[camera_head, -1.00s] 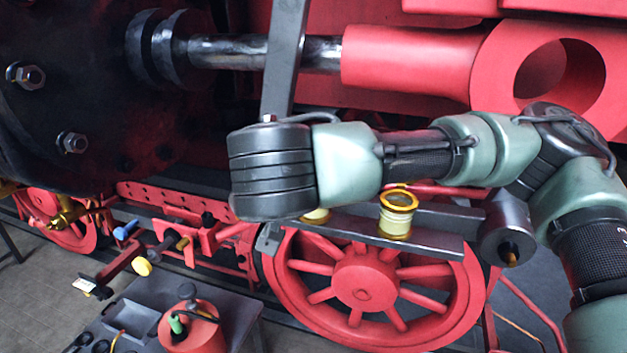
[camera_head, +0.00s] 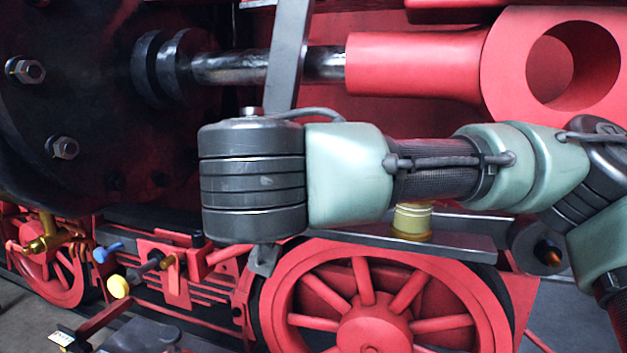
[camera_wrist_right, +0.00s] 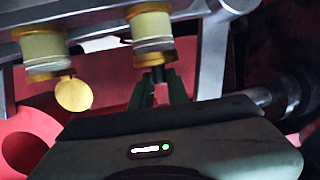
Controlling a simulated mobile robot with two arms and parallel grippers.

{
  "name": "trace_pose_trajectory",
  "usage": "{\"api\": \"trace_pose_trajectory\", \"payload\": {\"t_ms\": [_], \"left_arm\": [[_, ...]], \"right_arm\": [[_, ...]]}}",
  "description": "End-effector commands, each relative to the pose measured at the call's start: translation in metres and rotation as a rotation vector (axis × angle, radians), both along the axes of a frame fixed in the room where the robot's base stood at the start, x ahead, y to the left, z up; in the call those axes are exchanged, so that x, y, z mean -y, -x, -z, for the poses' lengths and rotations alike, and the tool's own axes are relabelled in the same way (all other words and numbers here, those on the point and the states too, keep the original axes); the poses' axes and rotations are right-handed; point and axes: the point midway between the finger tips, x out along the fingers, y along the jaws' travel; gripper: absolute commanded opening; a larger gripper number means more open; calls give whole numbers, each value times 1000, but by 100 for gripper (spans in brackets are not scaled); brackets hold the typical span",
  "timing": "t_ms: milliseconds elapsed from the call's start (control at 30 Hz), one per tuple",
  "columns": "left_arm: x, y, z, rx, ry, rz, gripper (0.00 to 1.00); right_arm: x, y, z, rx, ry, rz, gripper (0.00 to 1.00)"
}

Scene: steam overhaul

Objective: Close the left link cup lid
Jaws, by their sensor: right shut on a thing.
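In the right wrist view, which looks upside down, two cream cups with brass rims hang from a grey bar. The left link cup (camera_wrist_right: 150,30) is the one on the right of that view. My right gripper (camera_wrist_right: 160,88) is at its brass rim, its fingers closed on a small dark piece against the rim. I cannot tell whether this piece is part of the lid. The other cup (camera_wrist_right: 43,45) has a round brass lid (camera_wrist_right: 73,94) swung open. In the head view one cup (camera_head: 412,222) shows below my right arm; the left cup and my right fingers are hidden.
The grey bar (camera_head: 455,241) bearing the cups runs above a red spoked wheel (camera_head: 365,325). A slanted grey link (camera_head: 289,50) stands behind my right wrist. A red rod with a large eye (camera_head: 415,65) lies above my arm. The dark cylinder block (camera_head: 85,105) fills the left.

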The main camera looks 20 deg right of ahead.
Motion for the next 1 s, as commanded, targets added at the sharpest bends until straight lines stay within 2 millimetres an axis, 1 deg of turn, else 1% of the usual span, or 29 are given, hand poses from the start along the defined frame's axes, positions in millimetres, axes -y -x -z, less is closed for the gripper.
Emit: {"api": "trace_pose_trajectory", "payload": {"t_ms": [33,367,400,433,467,800,867,1000], "left_arm": [[0,0,1,0,0,0,55],[0,0,0,0,0,0,55],[0,0,0,0,0,0,55],[0,0,0,0,0,0,55],[0,0,0,0,0,0,55],[0,0,2,0,0,0,55],[0,0,5,0,0,0,55],[0,0,15,0,0,0,55]], "right_arm": [[1,0,-3,10,-3,3,0],[1,0,-4,10,-2,2,0],[1,0,-4,11,-2,3,24],[1,0,-4,10,-2,2,32],[1,0,-3,10,-2,2,38],[-1,1,-1,4,0,0,38],[-3,5,-2,7,1,-1,38],[-10,20,-5,11,2,-1,38]]}}
